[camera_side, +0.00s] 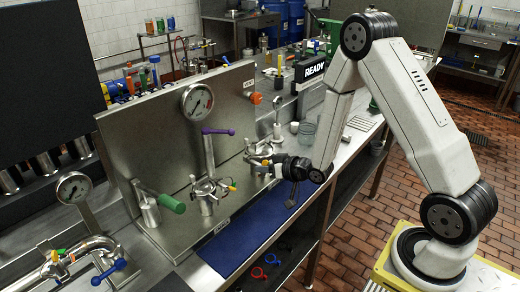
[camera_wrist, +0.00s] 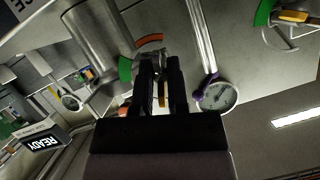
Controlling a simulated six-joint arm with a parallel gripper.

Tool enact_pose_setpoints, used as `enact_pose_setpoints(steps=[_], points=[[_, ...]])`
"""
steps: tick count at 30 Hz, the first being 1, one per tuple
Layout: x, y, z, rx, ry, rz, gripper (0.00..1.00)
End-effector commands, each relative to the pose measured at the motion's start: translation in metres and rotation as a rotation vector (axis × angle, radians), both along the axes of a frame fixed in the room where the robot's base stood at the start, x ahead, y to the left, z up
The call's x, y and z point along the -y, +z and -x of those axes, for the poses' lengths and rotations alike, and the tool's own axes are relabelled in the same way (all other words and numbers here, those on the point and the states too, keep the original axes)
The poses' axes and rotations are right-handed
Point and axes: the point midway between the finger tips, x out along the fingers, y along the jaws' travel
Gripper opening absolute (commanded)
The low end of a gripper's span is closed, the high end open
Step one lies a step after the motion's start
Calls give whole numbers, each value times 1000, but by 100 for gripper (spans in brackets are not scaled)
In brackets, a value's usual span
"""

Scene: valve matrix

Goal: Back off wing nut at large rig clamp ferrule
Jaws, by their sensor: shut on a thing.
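My gripper (camera_side: 273,162) is at the right-hand clamp on the steel panel, with its jaws closed around the wing nut there. In the wrist view my gripper's dark fingers (camera_wrist: 162,72) reach up to the clamp, and a narrow yellow-orange wing nut (camera_wrist: 162,94) shows between them. The fingers hide much of the nut and clamp. The clamp ferrule (camera_side: 258,150) has a green band (camera_wrist: 125,68) and an orange band (camera_wrist: 150,40) beside the fingers. Its pipe (camera_wrist: 92,38) is a wide steel cylinder. The nut's exact angle cannot be told.
A middle clamp (camera_side: 207,188) with a yellow wing nut stands left of my gripper, under a purple-handled valve (camera_side: 217,131). A pressure gauge (camera_side: 197,101) is above. A blue mat (camera_side: 240,240) lies clear in front.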

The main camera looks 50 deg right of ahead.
Motion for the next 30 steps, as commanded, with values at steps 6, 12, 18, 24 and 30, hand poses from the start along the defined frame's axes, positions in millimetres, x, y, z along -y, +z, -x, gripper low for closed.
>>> enact_pose_setpoints(steps=[6, 12, 18, 24, 30], points=[[-1, 0, 0, 1, 1, 52, 0], [0, 0, 0, 0, 0, 122, 0], [0, 0, 0, 0, 0, 132, 0], [0, 0, 0, 1, 0, 131, 45], [0, 0, 0, 1, 0, 131, 45]])
